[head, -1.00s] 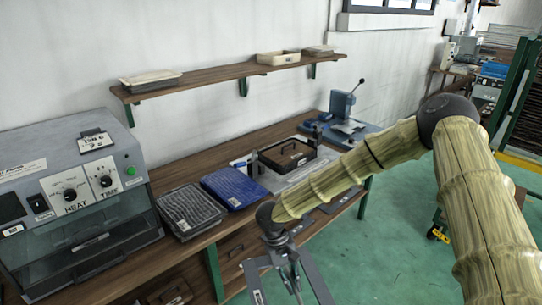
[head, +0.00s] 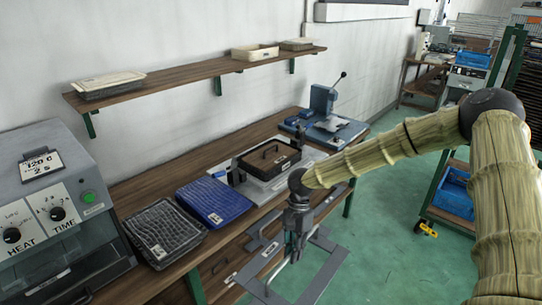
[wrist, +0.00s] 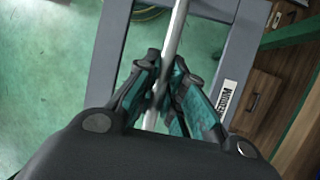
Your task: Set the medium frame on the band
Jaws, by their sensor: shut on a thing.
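My gripper (head: 297,228) is shut on the rod handle of the medium frame (head: 328,274), a flat grey rectangular frame with an open middle. It hangs in front of the bench, over the green floor, low in the head view. The wrist view shows my fingers (wrist: 165,92) closed around the pale rod. The frame's grey side bar (wrist: 238,60) carries a label reading MEDIUM. The black-rimmed tray with a handle (head: 270,156) stands on a light metal plate (head: 262,187) on the bench, behind my gripper. I cannot tell which surface is the band.
A blue tray (head: 214,199) and a dark grey tray (head: 165,232) lie on the bench to the left, beside the heater box (head: 48,212). A blue lever press (head: 325,110) stands at the back. A wall shelf (head: 200,73) holds shallow trays. Open floor lies right.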

